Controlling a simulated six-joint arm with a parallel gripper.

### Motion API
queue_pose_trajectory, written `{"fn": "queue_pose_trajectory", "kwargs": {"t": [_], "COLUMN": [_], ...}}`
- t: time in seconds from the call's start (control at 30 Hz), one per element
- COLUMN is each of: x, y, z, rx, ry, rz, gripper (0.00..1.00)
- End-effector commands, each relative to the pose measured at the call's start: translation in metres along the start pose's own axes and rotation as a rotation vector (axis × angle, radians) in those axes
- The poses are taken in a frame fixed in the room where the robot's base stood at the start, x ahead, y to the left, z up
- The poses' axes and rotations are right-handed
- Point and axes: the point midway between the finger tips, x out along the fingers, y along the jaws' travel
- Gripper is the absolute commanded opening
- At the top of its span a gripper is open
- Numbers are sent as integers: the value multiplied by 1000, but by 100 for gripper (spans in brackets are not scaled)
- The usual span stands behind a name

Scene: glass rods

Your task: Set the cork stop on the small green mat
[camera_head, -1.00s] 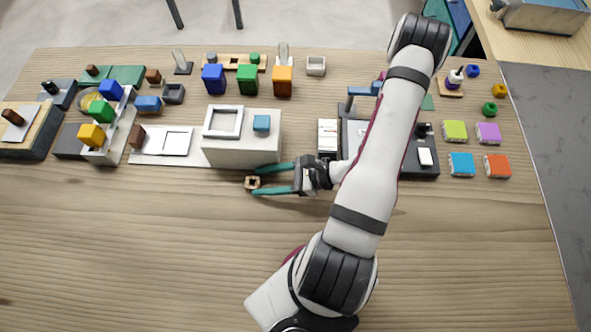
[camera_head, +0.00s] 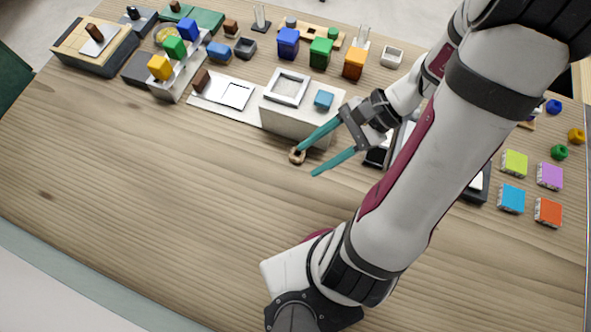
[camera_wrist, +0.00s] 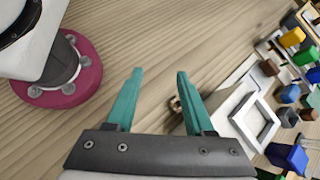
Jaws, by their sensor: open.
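I cannot tell the height of the fingers above the table.
The white block (camera_head: 292,120) with a square frame and a blue piece stands just behind the fingers. Several coloured blocks and fixtures line the back. Coloured tiles (camera_head: 511,198) lie at the right. The front wood is clear.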

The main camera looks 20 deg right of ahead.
Motion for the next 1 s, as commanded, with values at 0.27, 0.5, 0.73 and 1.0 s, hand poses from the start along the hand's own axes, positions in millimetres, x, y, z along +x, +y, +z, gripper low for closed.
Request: {"fn": "queue_pose_trajectory", "kwargs": {"t": [0.27, 0.5, 0.73, 1.0], "x": [4, 0, 0, -10], "y": [41, 51, 50, -26], "z": [112, 121, 121, 66], "rx": [-791, -946, -943, -764], "ry": [430, 515, 513, 634], "rz": [444, 473, 471, 463], "gripper": [53, 78, 78, 78]}}
